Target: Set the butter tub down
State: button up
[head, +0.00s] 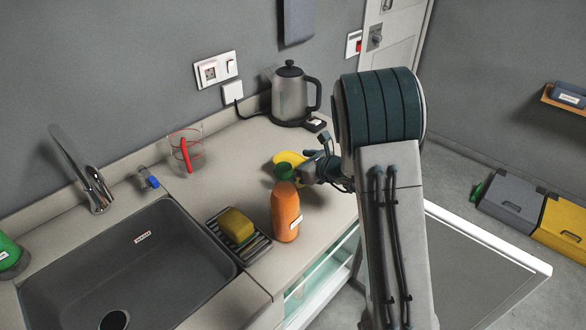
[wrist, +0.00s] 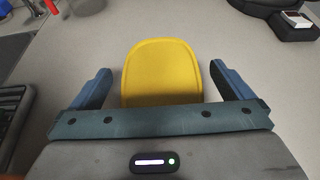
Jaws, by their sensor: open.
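The yellow butter tub (wrist: 162,70) sits on the grey counter (wrist: 205,30), seen from above in the wrist view. My gripper (wrist: 160,82) is open, with one blue finger on each side of the tub and a visible gap at both sides. The near end of the tub is hidden by the gripper's palm bar. In the head view the tub (head: 288,158) shows as a yellow shape on the counter behind the orange bottle, partly covered by my gripper (head: 305,168).
A clear measuring cup (head: 186,152), a rack with a sponge (head: 238,226) and the sink (head: 120,265) lie left. Counter between cup and tub is clear.

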jog(key=shift+c, duration=0.3)
jog(key=c, duration=1)
jog(key=shift+c, duration=1.1)
jog(key=shift+r, duration=0.15)
